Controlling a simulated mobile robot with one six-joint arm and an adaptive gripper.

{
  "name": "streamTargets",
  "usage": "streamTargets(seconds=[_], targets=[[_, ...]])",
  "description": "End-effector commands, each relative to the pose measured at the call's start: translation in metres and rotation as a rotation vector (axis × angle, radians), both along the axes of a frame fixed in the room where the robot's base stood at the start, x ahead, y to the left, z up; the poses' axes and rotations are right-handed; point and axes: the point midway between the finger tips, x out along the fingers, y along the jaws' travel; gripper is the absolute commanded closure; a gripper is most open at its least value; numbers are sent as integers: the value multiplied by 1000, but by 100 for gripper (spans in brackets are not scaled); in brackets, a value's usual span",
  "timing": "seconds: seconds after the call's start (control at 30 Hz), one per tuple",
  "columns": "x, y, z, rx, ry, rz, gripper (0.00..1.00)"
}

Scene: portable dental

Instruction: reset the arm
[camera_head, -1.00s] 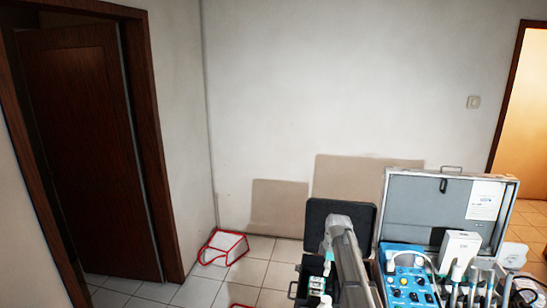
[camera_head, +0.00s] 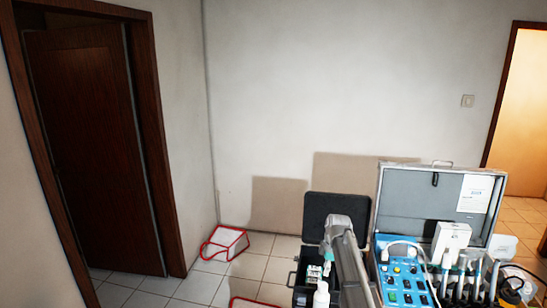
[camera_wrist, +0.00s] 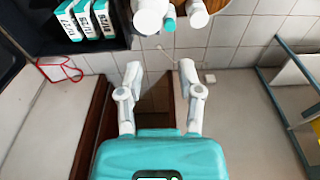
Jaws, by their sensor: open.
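My gripper (camera_wrist: 160,70) shows in the wrist view with its two white fingers spread apart above its teal body. It is open, and nothing is between the fingertips. In the head view a grey arm link of mine stands in front of the cases, and the fingers cannot be made out there.
An open grey case (camera_head: 400,197) with a blue control panel (camera_head: 397,275) and several dental handpieces stands at lower right. A black case (camera_head: 311,205) with its lid up stands beside it. A red-edged white bag (camera_head: 227,240) lies on the tiled floor. A dark door (camera_head: 85,150) is at left.

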Motion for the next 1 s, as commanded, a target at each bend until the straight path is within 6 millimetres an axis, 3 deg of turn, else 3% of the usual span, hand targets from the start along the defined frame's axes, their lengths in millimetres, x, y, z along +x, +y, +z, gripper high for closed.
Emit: streamTargets(seconds=[0.57, 0.77, 1.0], targets=[[-55, 8, -23, -17, 33, -257, 53], [-95, 12, -40, -30, 54, -456, 53], [-159, 17, -65, -52, 81, -781, 53]])
